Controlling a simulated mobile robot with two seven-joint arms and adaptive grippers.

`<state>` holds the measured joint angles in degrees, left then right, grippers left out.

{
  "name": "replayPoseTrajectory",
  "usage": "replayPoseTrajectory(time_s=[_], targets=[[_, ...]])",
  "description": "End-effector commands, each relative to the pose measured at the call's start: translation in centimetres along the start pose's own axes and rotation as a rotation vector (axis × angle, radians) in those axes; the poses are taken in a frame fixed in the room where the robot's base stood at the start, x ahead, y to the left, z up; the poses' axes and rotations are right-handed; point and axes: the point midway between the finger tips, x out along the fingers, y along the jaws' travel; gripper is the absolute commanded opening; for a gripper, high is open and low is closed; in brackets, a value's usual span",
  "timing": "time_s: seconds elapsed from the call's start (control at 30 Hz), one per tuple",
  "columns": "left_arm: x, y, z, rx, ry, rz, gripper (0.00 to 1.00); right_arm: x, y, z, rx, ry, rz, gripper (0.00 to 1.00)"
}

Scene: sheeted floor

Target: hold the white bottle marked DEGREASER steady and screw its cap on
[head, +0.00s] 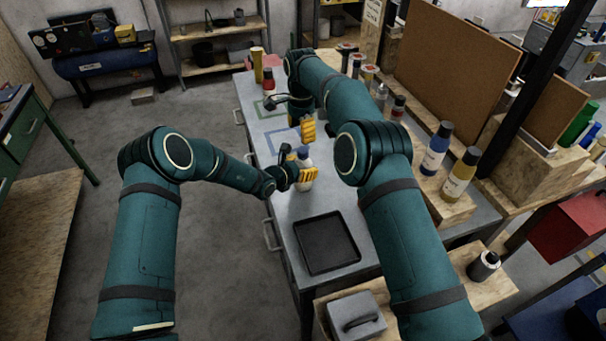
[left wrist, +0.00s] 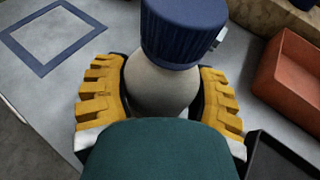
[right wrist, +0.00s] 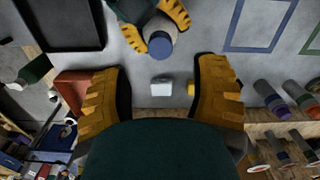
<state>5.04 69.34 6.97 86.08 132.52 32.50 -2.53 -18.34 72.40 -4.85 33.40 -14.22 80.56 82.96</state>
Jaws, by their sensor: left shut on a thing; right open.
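The white bottle (head: 305,182) stands on the grey bench; its DEGREASER marking is not readable. My left gripper (head: 300,175) is shut around its body, with yellow finger pads on both sides. The left wrist view shows the pale bottle shoulder (left wrist: 162,88) between the pads. The dark blue cap (left wrist: 184,30) sits on top of the bottle; I cannot tell how tightly. It also shows in the right wrist view (right wrist: 161,44). My right gripper (head: 308,131) is open and empty, above the bench and beyond the bottle, apart from the cap.
A black tray (head: 299,262) lies nearer on the bench. Blue (left wrist: 21,53) and green outlined squares mark the bench top. An orange-red bin (left wrist: 290,75) is beside the bottle. Several bottles and a brown board (head: 455,75) stand along the right side.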

Motion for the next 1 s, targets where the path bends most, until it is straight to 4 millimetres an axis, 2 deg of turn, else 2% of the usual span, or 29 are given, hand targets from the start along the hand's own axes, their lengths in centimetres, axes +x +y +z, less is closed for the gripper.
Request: replayPoseTrajectory(time_s=[0.4,1.0], targets=[[0.0,0.0,0.0,0.0,-0.001,0.0,0.0,-0.4,-0.1,2.0,-0.796,-0.029,-0.012,0.6],[0.0,0.0,0.1,0.0,-0.001,0.0,0.0,0.1,0.1,0.8,-1.934,-0.013,-0.009,0.6]])
